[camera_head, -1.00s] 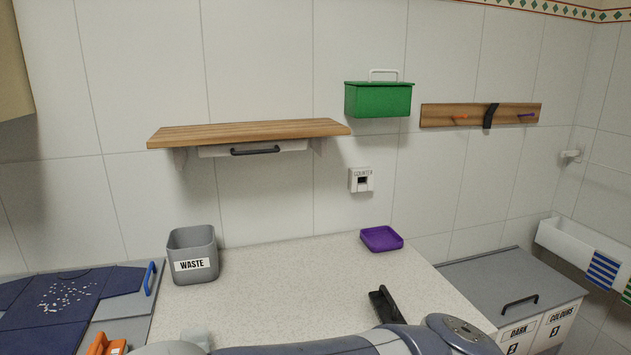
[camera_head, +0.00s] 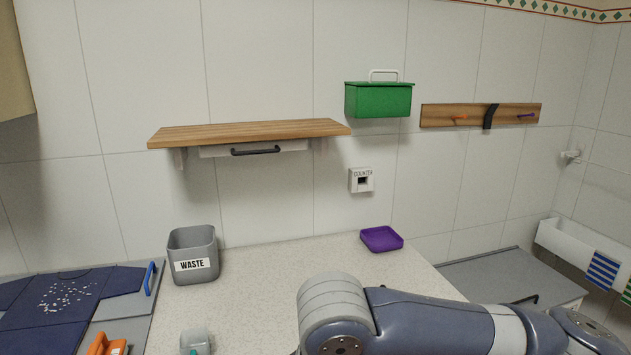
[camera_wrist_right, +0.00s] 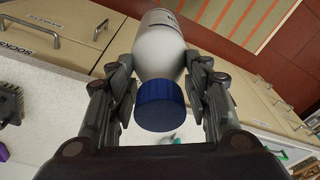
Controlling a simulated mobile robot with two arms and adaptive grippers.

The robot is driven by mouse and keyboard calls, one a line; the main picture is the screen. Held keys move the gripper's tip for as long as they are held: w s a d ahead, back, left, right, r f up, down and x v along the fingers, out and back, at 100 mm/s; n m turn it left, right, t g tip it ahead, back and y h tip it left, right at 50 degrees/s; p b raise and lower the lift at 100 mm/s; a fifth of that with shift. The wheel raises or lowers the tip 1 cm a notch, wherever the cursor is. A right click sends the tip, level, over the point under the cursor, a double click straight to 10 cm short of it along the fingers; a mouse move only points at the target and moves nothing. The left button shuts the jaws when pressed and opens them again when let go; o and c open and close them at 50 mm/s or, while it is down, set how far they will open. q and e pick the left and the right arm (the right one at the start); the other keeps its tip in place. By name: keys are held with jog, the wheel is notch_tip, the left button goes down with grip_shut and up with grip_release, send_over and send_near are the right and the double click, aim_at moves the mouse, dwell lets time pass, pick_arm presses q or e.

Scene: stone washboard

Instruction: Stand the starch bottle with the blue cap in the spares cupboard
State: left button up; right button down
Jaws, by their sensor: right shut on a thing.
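The starch bottle (camera_wrist_right: 158,50) is white with a dark blue cap (camera_wrist_right: 161,106). It shows in the right wrist view between the fingers of my right gripper (camera_wrist_right: 160,88), which is shut on it. My left gripper is not in view. I cannot tell which cupboard is the spares cupboard.
The counter (camera_head: 270,270) holds a grey waste bin (camera_head: 194,255), a purple tray (camera_head: 381,239) and a clear container (camera_head: 196,341). A wooden shelf (camera_head: 250,130) and a green box (camera_head: 378,100) hang on the wall. Beige cupboard fronts with handles (camera_wrist_right: 85,35) show in the wrist view.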

jog(key=w+d+f+m+t+h, duration=0.1)
jog(key=w+d+m, duration=0.3)
jog(key=d, duration=0.6)
jog(key=w+d+f+m, duration=0.1)
jog(key=w+d+m, duration=0.35)
jog(key=d, duration=0.45)
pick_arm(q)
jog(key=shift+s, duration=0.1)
pick_arm(e)
jog(key=s, duration=0.1)
jog(key=s+r, duration=0.1)
jog(key=s, duration=0.2)
jog(key=shift+s+d+r, duration=0.35)
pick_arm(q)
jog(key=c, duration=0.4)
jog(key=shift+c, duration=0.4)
pick_arm(e)
jog(key=shift+w+a, duration=0.1)
